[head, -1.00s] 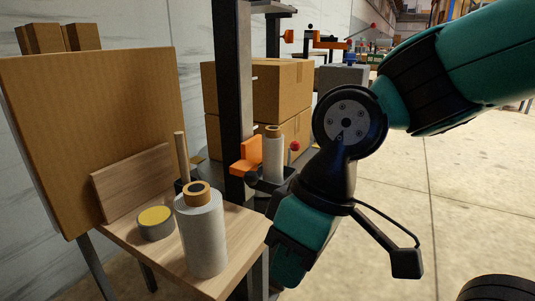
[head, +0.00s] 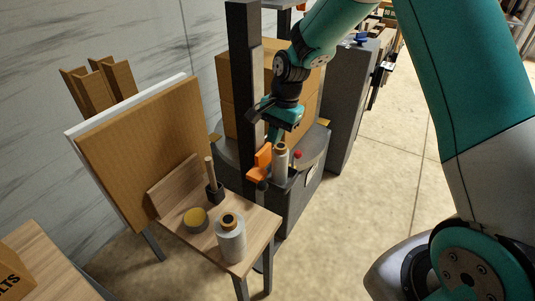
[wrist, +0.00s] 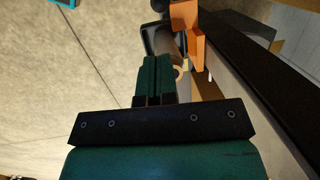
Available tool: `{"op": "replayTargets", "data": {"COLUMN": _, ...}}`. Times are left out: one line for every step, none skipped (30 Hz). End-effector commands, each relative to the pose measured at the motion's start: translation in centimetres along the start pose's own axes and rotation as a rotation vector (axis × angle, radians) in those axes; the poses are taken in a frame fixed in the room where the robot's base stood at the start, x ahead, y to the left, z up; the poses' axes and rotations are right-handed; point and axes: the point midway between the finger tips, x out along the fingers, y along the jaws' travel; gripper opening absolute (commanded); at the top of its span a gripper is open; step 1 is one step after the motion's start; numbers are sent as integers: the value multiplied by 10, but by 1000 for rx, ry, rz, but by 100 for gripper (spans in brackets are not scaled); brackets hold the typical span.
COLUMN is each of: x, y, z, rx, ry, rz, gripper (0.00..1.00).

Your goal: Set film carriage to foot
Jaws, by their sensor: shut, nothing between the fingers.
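The film carriage (head: 263,160) has an orange bracket and a dark holder with an upright white film roll (head: 281,166). It sits low on the dark vertical mast (head: 243,80); the mast's foot is partly hidden. A small red knob (head: 298,154) stands beside the roll. My gripper (head: 275,134) is shut and empty, just above and behind the carriage in the head view. In the wrist view my closed fingers (wrist: 158,64) point towards the roll and the orange bracket (wrist: 187,30). I cannot tell whether they touch the carriage.
Stacked cardboard boxes (head: 228,105) stand behind the mast. A grey cabinet (head: 350,100) is at right. The floor at right is open.

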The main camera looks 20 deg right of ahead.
Motion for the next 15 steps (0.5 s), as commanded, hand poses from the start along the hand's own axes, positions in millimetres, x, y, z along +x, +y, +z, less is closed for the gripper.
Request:
{"op": "replayTargets", "data": {"x": 2, "y": 0, "z": -1, "rx": 9, "ry": -1, "rz": 3, "gripper": 0}}
{"op": "replayTargets", "data": {"x": 5, "y": 0, "z": -2, "rx": 12, "ry": -1, "rz": 4, "gripper": 0}}
{"op": "replayTargets", "data": {"x": 10, "y": 0, "z": -2, "rx": 14, "ry": -1, "rz": 4, "gripper": 0}}
{"op": "replayTargets", "data": {"x": 14, "y": 0, "z": -2, "rx": 14, "ry": -1, "rz": 4, "gripper": 0}}
{"op": "replayTargets", "data": {"x": 19, "y": 0, "z": -2, "rx": 13, "ry": -1, "rz": 5, "gripper": 0}}
{"op": "replayTargets", "data": {"x": 26, "y": 1, "z": -1, "rx": 12, "ry": -2, "rz": 6, "gripper": 0}}
{"op": "replayTargets", "data": {"x": 32, "y": 1, "z": -1, "rx": 11, "ry": -2, "rz": 6, "gripper": 0}}
{"op": "replayTargets", "data": {"x": 38, "y": 1, "z": -1, "rx": 11, "ry": -2, "rz": 6, "gripper": 0}}
{"op": "replayTargets", "data": {"x": 46, "y": 1, "z": -1, "rx": 11, "ry": -2, "rz": 6, "gripper": 0}}
{"op": "replayTargets", "data": {"x": 53, "y": 1, "z": -1, "rx": 11, "ry": -3, "rz": 7, "gripper": 0}}
{"op": "replayTargets", "data": {"x": 60, "y": 1, "z": -1, "rx": 11, "ry": -3, "rz": 6, "gripper": 0}}
{"op": "replayTargets", "data": {"x": 69, "y": 1, "z": -1, "rx": 10, "ry": -3, "rz": 6, "gripper": 0}}
{"op": "replayTargets", "data": {"x": 75, "y": 1, "z": -1, "rx": 10, "ry": -3, "rz": 6, "gripper": 0}}
{"op": "replayTargets", "data": {"x": 82, "y": 1, "z": -1, "rx": 10, "ry": -3, "rz": 6, "gripper": 0}}
{"op": "replayTargets", "data": {"x": 90, "y": 1, "z": -1, "rx": 9, "ry": -3, "rz": 6, "gripper": 0}}
